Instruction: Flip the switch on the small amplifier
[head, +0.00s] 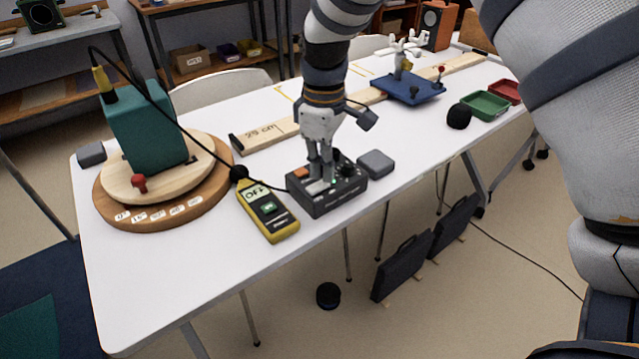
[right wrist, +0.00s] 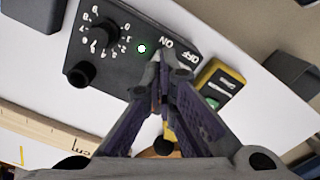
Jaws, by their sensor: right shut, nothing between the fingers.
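The small amplifier (head: 342,198) is a dark grey box near the table's front edge. In the right wrist view the amplifier (right wrist: 125,75) shows a numbered dial (right wrist: 101,36), a black knob (right wrist: 82,74), a lit green light (right wrist: 141,48) and the words ON and OFF. My right gripper (head: 322,177) points down at the amplifier's top, shut and empty. In the right wrist view its fingertips (right wrist: 160,85) meet beside the ON and OFF marks. They cover the switch, so its position and any contact cannot be told. My left gripper is not in view.
A yellow meter (head: 283,227) lies left of the amplifier, and a grey block (head: 376,163) right of it. A green speaker (head: 147,122) stands on a round wooden turntable (head: 112,188) at left. A wooden ruler (head: 270,134) lies behind. The front left table (head: 140,280) is clear.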

